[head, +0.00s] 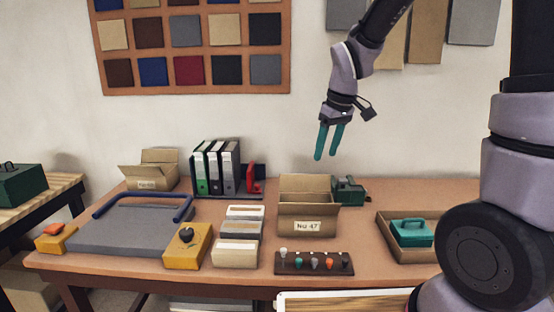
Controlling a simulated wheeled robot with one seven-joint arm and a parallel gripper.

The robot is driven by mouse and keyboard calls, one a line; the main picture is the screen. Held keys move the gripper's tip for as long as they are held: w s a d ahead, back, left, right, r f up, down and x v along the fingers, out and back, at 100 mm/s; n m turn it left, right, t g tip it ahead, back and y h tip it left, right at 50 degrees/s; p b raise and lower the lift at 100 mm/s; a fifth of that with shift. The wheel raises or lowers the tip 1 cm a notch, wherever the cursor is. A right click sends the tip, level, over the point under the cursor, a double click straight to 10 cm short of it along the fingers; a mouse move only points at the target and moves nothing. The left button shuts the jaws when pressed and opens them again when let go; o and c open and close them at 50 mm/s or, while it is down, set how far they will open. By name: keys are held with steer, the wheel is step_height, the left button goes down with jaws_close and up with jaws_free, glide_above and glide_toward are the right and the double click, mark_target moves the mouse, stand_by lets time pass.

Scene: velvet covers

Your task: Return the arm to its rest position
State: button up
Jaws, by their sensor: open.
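My gripper (326,157) has two teal fingers that point down with a gap between them. It is empty and hangs in the air in front of the wall, above the back of the brown table (365,262). It is higher than the open cardboard box (307,226) labelled "No 47" and well apart from everything on the table. My arm comes down to it from the top of the view. Whether the box holds anything is hidden.
Binders (215,168), a grey board with a blue bar (130,228), yellow blocks (187,246) and a rack of small knobs (314,263) cover the table. A tray (403,252) holds a teal case (411,233). Swatches hang on the wall.

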steer(key=s+d+r+m+t, duration=0.4)
steer(key=s+d+r+m, duration=0.7)
steer(key=s+r, duration=0.4)
steer(key=shift+d+t, duration=0.3)
steer(key=shift+d, duration=0.05)
stand_by(1.1)
